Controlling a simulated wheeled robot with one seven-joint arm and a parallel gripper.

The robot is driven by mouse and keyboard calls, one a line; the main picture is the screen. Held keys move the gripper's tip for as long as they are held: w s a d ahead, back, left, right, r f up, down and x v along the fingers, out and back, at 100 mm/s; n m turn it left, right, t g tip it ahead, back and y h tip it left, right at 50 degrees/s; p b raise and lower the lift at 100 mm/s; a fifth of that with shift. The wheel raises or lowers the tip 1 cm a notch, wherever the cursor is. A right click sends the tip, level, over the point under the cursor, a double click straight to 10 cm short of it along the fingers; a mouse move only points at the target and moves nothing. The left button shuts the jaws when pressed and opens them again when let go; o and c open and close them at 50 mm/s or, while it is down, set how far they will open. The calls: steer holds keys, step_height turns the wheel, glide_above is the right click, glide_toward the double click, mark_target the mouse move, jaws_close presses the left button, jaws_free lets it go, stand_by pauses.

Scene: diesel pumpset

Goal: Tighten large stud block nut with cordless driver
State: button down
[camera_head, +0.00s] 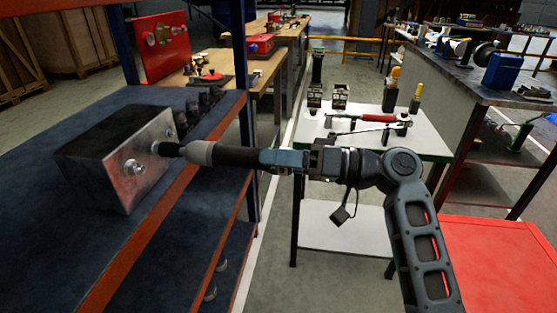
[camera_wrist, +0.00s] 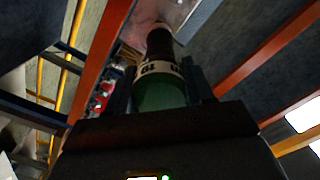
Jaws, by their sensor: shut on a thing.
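The stud block (camera_head: 95,150) is a dark box with a bright metal face, on the blue-topped shelf at left in the head view. A nut on a stud (camera_head: 134,167) shows low on that face. My gripper (camera_head: 268,160) is shut on the cordless driver (camera_head: 225,155), which lies nearly level and points left. Its dark tip meets or nearly meets the face, right of the visible nut; I cannot tell whether it is seated on a nut there. In the wrist view, the driver (camera_wrist: 160,92) shows a green body, a numbered pale collar and a black nose, between my gripper's fingers (camera_wrist: 160,90).
The shelf's orange front edge (camera_head: 150,225) runs under the driver, and a blue post (camera_head: 246,100) stands behind it. Several dark cylinders stand behind the block. A white table (camera_head: 425,150) with tools is at the back right; a red cabinet top (camera_head: 505,260) is at lower right.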

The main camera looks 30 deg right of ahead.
steer(key=shift+b+x, duration=0.35)
steer(key=shift+x, duration=0.75)
stand_by(3.6)
steer(key=shift+s, duration=0.1)
